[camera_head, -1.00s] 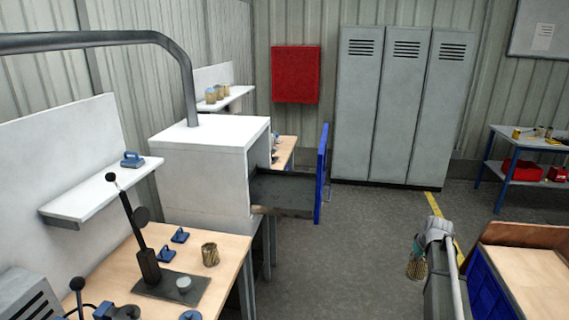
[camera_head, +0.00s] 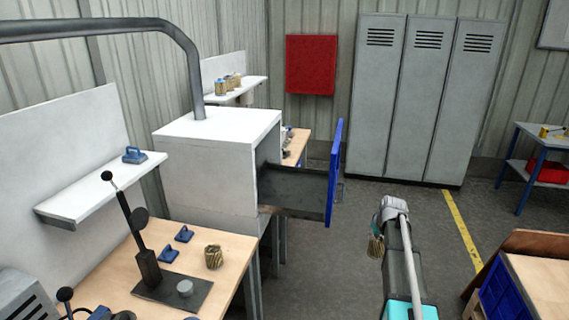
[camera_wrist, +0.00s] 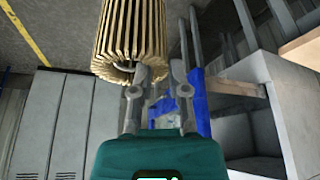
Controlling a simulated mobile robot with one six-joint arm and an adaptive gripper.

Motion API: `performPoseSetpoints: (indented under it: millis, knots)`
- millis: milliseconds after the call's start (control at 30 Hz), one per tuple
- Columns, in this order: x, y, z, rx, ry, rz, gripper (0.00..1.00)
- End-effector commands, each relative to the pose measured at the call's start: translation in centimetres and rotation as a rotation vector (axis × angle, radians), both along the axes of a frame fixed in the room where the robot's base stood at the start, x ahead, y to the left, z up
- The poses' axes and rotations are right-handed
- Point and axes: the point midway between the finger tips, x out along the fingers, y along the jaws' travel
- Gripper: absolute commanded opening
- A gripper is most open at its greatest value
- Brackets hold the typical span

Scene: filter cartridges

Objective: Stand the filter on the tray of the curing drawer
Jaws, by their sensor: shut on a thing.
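The filter (camera_wrist: 130,32) is a tan pleated cylinder with an open end, large at the top of the wrist view. The visible tray surface looks empty. My gripper and the filter are to the right of the drawer front, apart from it.
A wooden bench (camera_head: 225,255) at left carries another pleated cylinder (camera_head: 213,257), blue blocks and a dark stand (camera_head: 148,262). Grey lockers (camera_head: 415,100) stand at the back wall. Floor between drawer and lockers is clear.

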Motion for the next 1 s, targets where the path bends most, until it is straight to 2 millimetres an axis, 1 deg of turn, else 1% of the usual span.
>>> performPoseSetpoints:
  millis: [667, 767, 833, 1000]
  knots:
    - [0.5, 2.0, 0.2, 0.001, 0.000, 0.030, 0.00]
    - [0.7, 3.0, 0.5, 0.001, 0.000, 0.049, 0.00]
    - [1.0, 4.2, 0.9, 0.003, 0.000, 0.072, 0.00]
    - [1.6, 8.1, 2.0, 0.004, 0.002, 0.154, 0.00]
